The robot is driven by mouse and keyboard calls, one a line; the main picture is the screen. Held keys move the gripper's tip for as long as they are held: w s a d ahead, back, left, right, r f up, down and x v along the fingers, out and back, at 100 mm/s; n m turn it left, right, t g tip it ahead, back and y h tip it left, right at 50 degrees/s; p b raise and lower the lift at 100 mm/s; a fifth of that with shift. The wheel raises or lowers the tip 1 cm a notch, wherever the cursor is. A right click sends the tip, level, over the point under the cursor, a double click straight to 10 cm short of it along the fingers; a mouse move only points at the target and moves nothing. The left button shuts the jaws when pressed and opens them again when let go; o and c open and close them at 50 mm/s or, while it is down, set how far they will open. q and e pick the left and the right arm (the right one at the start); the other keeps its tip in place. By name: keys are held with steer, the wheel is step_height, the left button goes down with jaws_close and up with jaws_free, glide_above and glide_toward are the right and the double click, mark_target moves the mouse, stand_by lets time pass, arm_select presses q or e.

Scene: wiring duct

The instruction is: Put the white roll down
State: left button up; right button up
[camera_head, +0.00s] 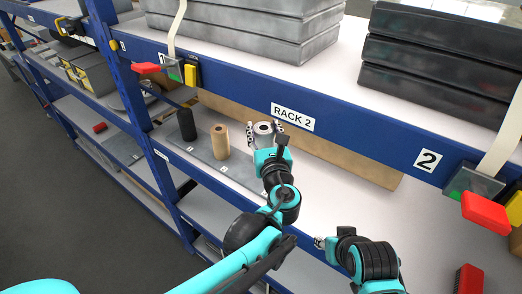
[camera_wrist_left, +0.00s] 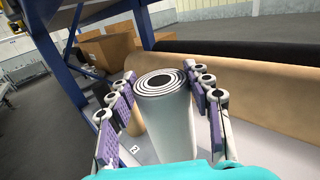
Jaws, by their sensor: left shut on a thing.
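The white roll (camera_head: 263,129) stands upright at the shelf, with ringed layers showing on its top end. My left gripper (camera_head: 264,138) is shut on it, with one finger on each side. The left wrist view shows the white roll (camera_wrist_left: 165,112) between the padded fingers. The grey mat (camera_head: 204,162) with small white labels lies to the left and below. Whether the roll's base touches it is hidden by my gripper. My right gripper (camera_head: 321,242) is low in the head view, away from the roll; its fingers are too small to read.
A brown roll (camera_head: 219,142) and a black roll (camera_head: 186,124) stand upright on the mat to the left. A long brown roll (camera_head: 345,165) lies behind. The blue beam marked RACK 2 (camera_head: 350,123) crosses above. Bare shelf (camera_head: 345,212) lies to the right.

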arm_select(q)
steer(key=w, duration=0.3)
steer(key=w+a, duration=0.1)
steer(key=w, duration=0.1)
steer(key=shift+f, duration=0.1)
step_height(320, 180, down, 8)
steer(key=shift+s+d+r+b, duration=0.15)
steer(key=shift+r+b, duration=0.1)
steer(key=shift+b, duration=0.25)
jaws_close()
step_height(320, 180, down, 4)
steer(key=shift+s+r+b, duration=0.1)
steer(key=shift+b, duration=0.2)
steer(key=shift+f, duration=0.25)
